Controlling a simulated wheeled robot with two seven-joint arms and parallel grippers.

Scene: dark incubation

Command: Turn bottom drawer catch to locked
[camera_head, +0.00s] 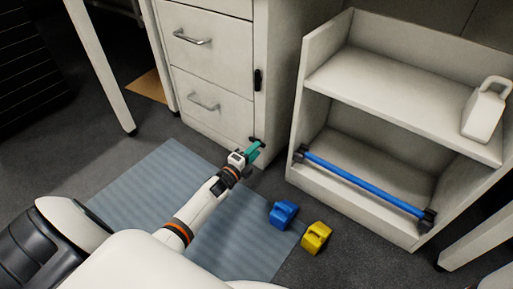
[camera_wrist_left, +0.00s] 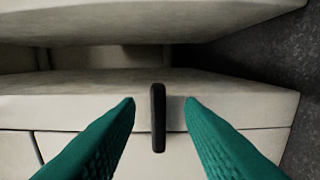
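A black catch (camera_head: 257,139) sits low on the white drawer cabinet (camera_head: 212,68), at the lower right of its front. In the left wrist view the catch (camera_wrist_left: 158,118) is a slim dark bar that stands upright in the picture, on a pale panel. My left gripper (camera_head: 254,151) has teal fingers and is at the low catch in the head view. In the left wrist view its fingers (camera_wrist_left: 160,104) are apart, one on each side of the bar, with gaps showing on both sides. A second black catch (camera_head: 258,80) is higher up, upright. My right gripper is not in view.
A white shelf unit (camera_head: 296,139) stands right of the cabinet, with a blue bar (camera_head: 365,182) across its lower opening and a white jug (camera_head: 484,112) above.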

